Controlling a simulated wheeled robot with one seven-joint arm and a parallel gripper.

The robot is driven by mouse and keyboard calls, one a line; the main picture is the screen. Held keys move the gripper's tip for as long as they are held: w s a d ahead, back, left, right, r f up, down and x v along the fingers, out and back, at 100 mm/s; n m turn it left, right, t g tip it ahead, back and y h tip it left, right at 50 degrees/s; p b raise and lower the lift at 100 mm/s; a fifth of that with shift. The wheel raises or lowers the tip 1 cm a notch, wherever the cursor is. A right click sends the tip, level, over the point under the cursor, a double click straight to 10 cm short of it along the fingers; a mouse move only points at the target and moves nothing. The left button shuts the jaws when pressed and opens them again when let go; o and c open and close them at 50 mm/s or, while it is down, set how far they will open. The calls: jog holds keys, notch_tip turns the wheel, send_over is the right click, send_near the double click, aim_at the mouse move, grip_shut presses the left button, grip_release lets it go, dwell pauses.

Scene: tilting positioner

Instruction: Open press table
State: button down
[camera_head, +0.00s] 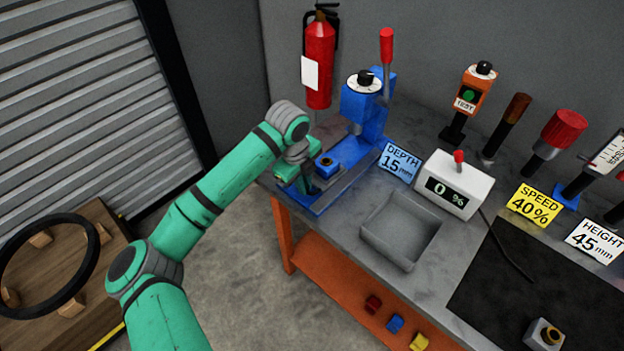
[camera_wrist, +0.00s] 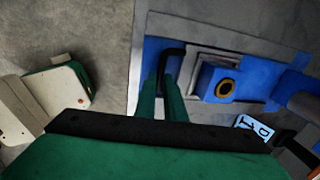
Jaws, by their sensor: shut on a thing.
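The blue press (camera_head: 362,110) stands at the back left corner of the bench. Its grey table plate (camera_wrist: 208,56) lies low at the front of the blue base and carries a blue block (camera_head: 327,166) with a brass-ringed hole, which also shows in the wrist view (camera_wrist: 213,76). A black bent handle (camera_wrist: 173,50) stands at the plate's left side in the wrist view. My gripper (camera_wrist: 162,92) is shut on this handle, its green fingers close together around it. In the head view my gripper (camera_head: 288,177) is at the press's left front, and the handle is hidden.
A red fire extinguisher (camera_head: 318,62) hangs behind the press. A red-tipped lever (camera_head: 387,50) rises from it. A blue depth sign (camera_head: 399,162), a white readout box (camera_head: 453,185) and a grey tray (camera_head: 400,229) stand to the right.

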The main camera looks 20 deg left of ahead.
jog(key=shift+s, duration=1.2)
jog(key=c, duration=1.9)
grip_release()
jog(key=shift+s, duration=0.1)
jog(key=shift+o, duration=0.3)
jog(key=shift+a, duration=0.2)
notch_tip(320, 180, up, 11)
jog(key=s, duration=0.1)
jog(key=shift+s+a+f, duration=0.15)
jog(key=shift+s+a, duration=0.1)
jog(key=shift+s, duration=0.15)
